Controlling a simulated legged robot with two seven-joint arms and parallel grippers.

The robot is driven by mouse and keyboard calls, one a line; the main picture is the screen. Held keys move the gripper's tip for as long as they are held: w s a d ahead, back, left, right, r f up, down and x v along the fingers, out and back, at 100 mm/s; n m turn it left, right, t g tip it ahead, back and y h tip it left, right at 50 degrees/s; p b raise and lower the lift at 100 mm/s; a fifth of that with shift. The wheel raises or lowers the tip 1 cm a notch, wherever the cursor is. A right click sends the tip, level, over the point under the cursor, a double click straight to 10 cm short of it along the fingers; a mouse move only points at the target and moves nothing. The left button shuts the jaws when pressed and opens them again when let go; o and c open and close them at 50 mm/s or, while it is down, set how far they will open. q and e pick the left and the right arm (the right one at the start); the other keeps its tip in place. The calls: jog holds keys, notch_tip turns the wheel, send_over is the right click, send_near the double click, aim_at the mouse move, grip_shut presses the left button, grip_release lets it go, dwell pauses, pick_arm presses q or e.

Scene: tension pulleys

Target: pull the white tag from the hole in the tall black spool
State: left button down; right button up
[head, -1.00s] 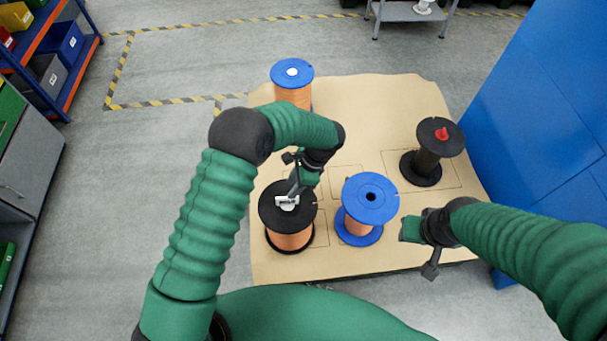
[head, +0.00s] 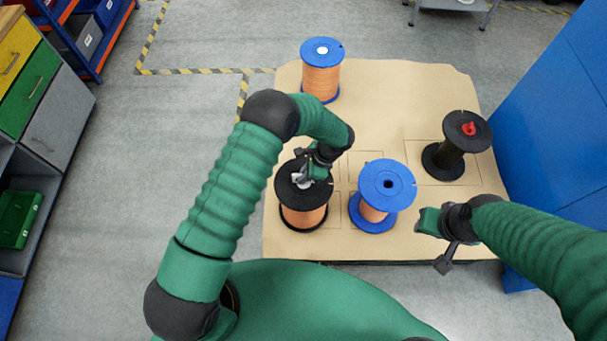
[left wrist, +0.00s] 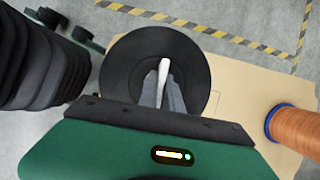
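The black spool (head: 284,189) with copper wire stands at the front left of the board. It also shows in the left wrist view (left wrist: 125,72). The white tag (left wrist: 164,70) is at the middle of its top flange, and its lower end is hidden. My left gripper (head: 303,178) is over that flange, pointing down. In the left wrist view its two grey fingers (left wrist: 162,84) lie close on both sides of the tag and appear shut on it. My right gripper (head: 443,264) hangs at the front right, apart from the spools; its fingers are too small to read.
A blue spool (head: 386,180) stands close to the right of the black one. Another blue spool (head: 321,75) is at the back left. A black spool (head: 466,133) with a red tag (head: 468,129) stands at right. A blue wall (head: 550,130) borders the board (head: 400,90).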

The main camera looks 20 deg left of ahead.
pick_arm(q)
jog(key=shift+d, duration=0.2)
jog(key=shift+w+a+r, duration=0.1)
jog(key=shift+a+r, duration=0.05)
jog(key=shift+r+p, duration=0.5)
jog(key=shift+r, duration=0.05)
jog(key=shift+r+p, duration=0.8)
jog(key=shift+r, duration=0.2)
notch_tip(320, 180, up, 4)
jog(key=p, duration=0.3)
jog(key=shift+f, duration=0.1)
dwell(0.3)
